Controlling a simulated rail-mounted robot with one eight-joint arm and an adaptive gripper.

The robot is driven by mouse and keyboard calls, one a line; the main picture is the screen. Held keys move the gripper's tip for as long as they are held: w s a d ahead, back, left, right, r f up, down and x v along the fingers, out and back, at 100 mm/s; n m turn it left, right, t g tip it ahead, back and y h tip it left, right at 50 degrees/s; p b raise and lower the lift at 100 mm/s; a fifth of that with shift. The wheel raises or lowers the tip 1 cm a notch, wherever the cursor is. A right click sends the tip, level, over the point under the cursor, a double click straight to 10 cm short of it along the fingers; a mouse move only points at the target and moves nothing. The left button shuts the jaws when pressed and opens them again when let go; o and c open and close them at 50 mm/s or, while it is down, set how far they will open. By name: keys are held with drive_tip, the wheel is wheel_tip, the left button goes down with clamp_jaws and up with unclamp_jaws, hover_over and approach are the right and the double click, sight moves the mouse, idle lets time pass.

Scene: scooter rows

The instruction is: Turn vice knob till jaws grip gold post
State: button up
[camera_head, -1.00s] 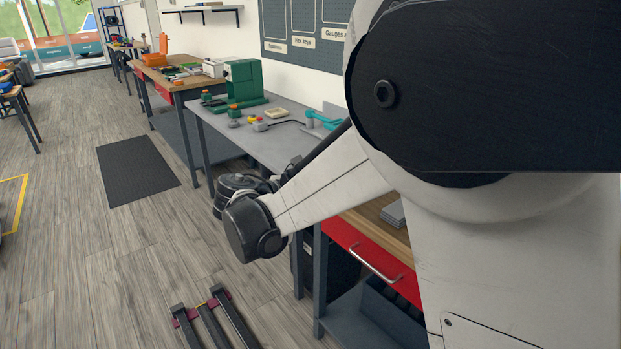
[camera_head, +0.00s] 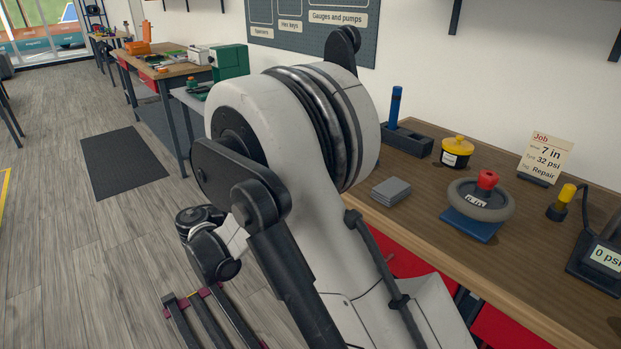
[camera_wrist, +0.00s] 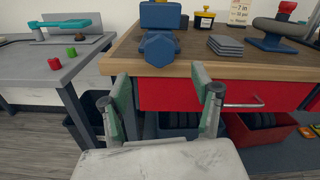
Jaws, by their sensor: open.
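A blue vice (camera_wrist: 160,16) stands at the front edge of the wooden bench in the wrist view. A blue faceted knob (camera_wrist: 158,52) sticks out from its front over the bench edge. I cannot make out a gold post between the vice jaws. My gripper (camera_wrist: 161,82) is open and empty, its two green-padded fingers spread below and in front of the knob, apart from it. In the head view my arm hides the vice, and my fingers cannot be made out.
The wooden bench (camera_head: 420,190) also holds grey plates (camera_head: 391,191), a yellow-lidded pot (camera_head: 457,152), a small wheel (camera_head: 480,201) and a job card (camera_head: 545,156). Red drawers (camera_wrist: 185,94) lie under it. A grey bench (camera_wrist: 40,68) stands to the left.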

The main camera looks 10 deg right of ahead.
drive_tip(key=b+x, duration=0.1)
drive_tip(key=x, duration=0.8)
drive_tip(key=shift+w, duration=0.1)
drive_tip(key=c, duration=1.2)
drive_tip(key=shift+o, duration=0.2)
drive_tip(key=shift+m, duration=0.4)
